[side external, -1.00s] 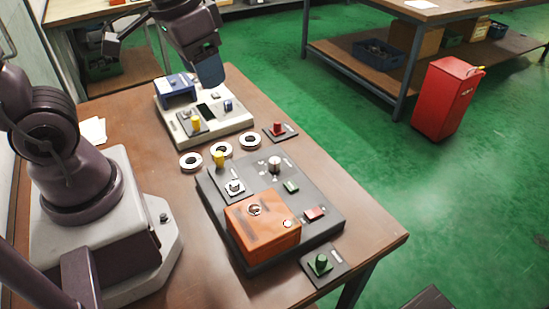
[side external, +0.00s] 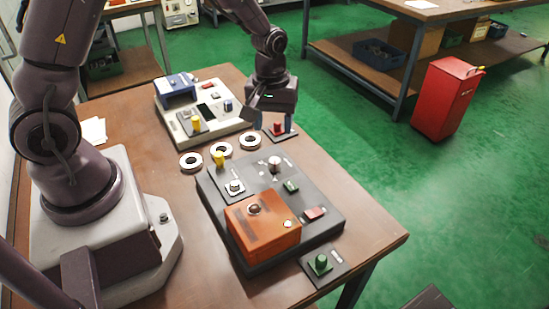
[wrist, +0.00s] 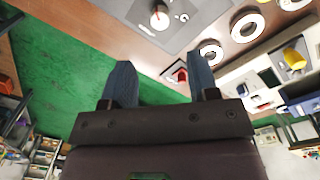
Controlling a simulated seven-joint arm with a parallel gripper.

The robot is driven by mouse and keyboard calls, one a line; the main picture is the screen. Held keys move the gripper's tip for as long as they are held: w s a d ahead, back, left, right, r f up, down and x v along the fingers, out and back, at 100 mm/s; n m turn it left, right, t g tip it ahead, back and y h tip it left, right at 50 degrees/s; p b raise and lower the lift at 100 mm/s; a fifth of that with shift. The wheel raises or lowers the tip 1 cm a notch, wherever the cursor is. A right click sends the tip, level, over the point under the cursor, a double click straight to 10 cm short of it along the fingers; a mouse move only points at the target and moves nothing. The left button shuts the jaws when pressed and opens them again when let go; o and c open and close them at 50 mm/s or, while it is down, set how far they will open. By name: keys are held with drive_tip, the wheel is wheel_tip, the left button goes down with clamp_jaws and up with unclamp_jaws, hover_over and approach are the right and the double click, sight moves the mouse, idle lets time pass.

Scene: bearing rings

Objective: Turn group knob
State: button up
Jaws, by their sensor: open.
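My gripper (side external: 275,121) is open and empty, pointing down by the small plate with the red knob (side external: 278,129) at the table's right edge. In the wrist view, the red knob (wrist: 179,75) shows between my fingers (wrist: 161,74), closer to the right one; I cannot tell the height gap. A round pale knob (side external: 274,163) with marks around it stands on the dark grey panel (side external: 333,213). It also shows at the top of the wrist view (wrist: 159,18), beyond my fingertips. The labels are too small to read, so I cannot tell which knob is the group knob.
The dark panel also carries an orange box (side external: 262,228), a yellow knob (side external: 218,158) and green and red buttons. Several white rings (side external: 250,141) lie behind it. A light panel (side external: 228,125) with a blue part stands farther back. A green knob (side external: 320,264) sits at the front right.

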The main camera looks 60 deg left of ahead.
sight(275, 160)
wheel_tip(275, 160, down, 11)
drive_tip(key=shift+w+d+r, duration=0.1)
drive_tip(key=shift+r, duration=0.1)
drive_tip(key=c, duration=0.9)
